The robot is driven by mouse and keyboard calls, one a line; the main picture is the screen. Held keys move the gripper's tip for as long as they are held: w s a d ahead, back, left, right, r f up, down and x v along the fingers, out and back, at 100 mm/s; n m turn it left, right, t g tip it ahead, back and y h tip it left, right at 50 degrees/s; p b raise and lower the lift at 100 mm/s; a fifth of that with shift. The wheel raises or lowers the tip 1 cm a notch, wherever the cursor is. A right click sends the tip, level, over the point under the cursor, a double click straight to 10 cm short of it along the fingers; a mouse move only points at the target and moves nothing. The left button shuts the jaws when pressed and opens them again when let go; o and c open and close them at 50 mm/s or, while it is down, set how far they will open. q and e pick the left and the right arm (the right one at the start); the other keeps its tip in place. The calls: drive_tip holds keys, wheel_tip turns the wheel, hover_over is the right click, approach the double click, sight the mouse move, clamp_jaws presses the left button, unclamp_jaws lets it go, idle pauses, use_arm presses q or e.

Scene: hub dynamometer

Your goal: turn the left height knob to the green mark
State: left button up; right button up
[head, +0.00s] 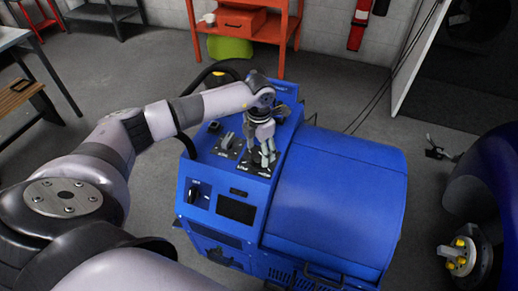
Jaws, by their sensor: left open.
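The blue dynamometer machine (340,195) stands in the middle of the head view, with a sloped control panel on its left part. A grey knob or lever (229,142) sits on the left of the panel. My left gripper (264,158) is over the right of the panel, pointing down, open, with its fingers close around or beside a second control there. The fingers hide most of that control, and I cannot tell whether they touch it. I cannot make out a green mark. My right gripper is not in view.
The panel front has a black switch (194,193) and a dark screen (236,209). A wheel hub with yellow-capped studs (459,256) is at the lower right. A red shelf (270,30) with a green item (229,48) stands behind. Grey floor is open left of the machine.

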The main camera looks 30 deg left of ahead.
use_arm(q)
drive_tip(key=shift+f, duration=0.3)
drive_tip(key=shift+c, duration=0.4)
drive_tip(key=c, duration=1.1)
